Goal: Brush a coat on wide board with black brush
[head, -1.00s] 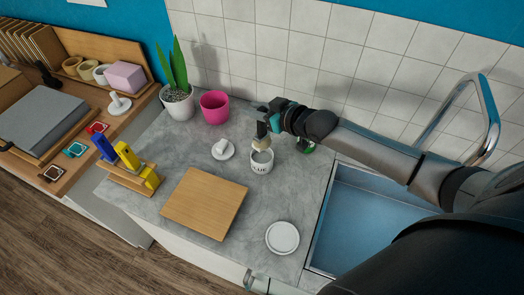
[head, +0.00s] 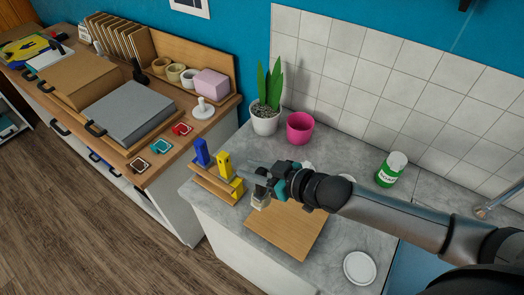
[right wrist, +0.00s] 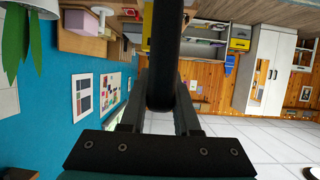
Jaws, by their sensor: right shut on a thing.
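The wide board (head: 290,232) is a flat light-wood slab on the grey counter in the head view. My right gripper (head: 262,180) is over the board's far left corner, its arm reaching in from the right. It is shut on the black brush, whose pale bristle end (head: 258,202) points down at that corner. I cannot tell whether the bristles touch the board. In the right wrist view the brush's thick black handle (right wrist: 168,60) stands between the fingers. The white glue pot is mostly or wholly hidden behind my right arm. My left gripper is not in view.
A wooden rack (head: 215,186) with blue and yellow tools stands left of the board. A plant pot (head: 265,122), pink pot (head: 299,127) and green-labelled jar (head: 391,169) stand at the back. A white dish (head: 360,267) lies right of the board. A sink is at lower right.

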